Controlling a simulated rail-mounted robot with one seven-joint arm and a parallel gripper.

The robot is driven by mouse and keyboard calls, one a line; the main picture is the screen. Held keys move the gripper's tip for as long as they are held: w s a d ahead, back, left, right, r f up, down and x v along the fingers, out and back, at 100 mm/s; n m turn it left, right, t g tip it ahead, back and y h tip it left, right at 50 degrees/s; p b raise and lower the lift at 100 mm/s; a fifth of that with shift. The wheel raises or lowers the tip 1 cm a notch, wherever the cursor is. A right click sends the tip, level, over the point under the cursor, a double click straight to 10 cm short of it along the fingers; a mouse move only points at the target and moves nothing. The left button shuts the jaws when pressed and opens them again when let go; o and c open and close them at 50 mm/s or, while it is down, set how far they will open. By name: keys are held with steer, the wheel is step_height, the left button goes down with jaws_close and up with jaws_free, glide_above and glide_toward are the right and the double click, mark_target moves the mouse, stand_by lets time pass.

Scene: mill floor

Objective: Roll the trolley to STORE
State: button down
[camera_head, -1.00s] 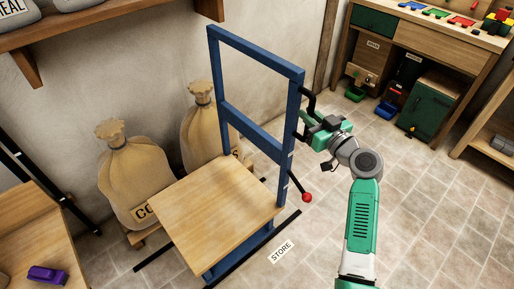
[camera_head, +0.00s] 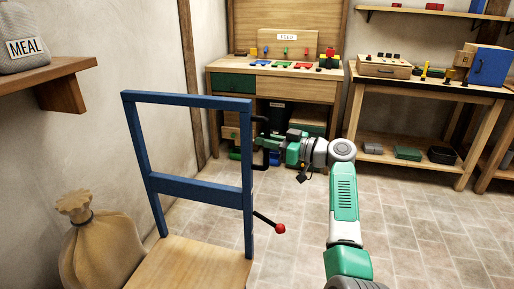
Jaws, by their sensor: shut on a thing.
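The trolley has a blue upright frame (camera_head: 201,190) and a flat wooden deck (camera_head: 200,266), which is cut off by the lower edge of the head view. A black handle (camera_head: 260,165) sticks out from the frame's right post. My gripper (camera_head: 270,145) is shut on this handle, to the right of the post; its fingertips are small and partly hidden. A lever with a red knob (camera_head: 280,229) juts from the right post below my gripper. The STORE floor label and the trolley's lower parts are out of view.
A tied sack (camera_head: 98,245) stands close at the trolley's left. A wall shelf (camera_head: 50,83) with a MEAL sack (camera_head: 25,55) hangs at the left. A workbench (camera_head: 275,88) and a loaded table (camera_head: 430,90) stand behind. The tiled floor (camera_head: 415,220) at the right is clear.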

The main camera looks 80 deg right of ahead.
steer(key=shift+f, duration=0.1)
steer(key=c, duration=1.7)
jaws_free()
steer(key=shift+o, duration=1.3)
steer(key=shift+d, duration=0.25)
steer(key=shift+a, duration=0.1)
steer(key=p+v, duration=0.2)
steer(key=v, duration=0.6)
steer(key=shift+p, duration=0.4)
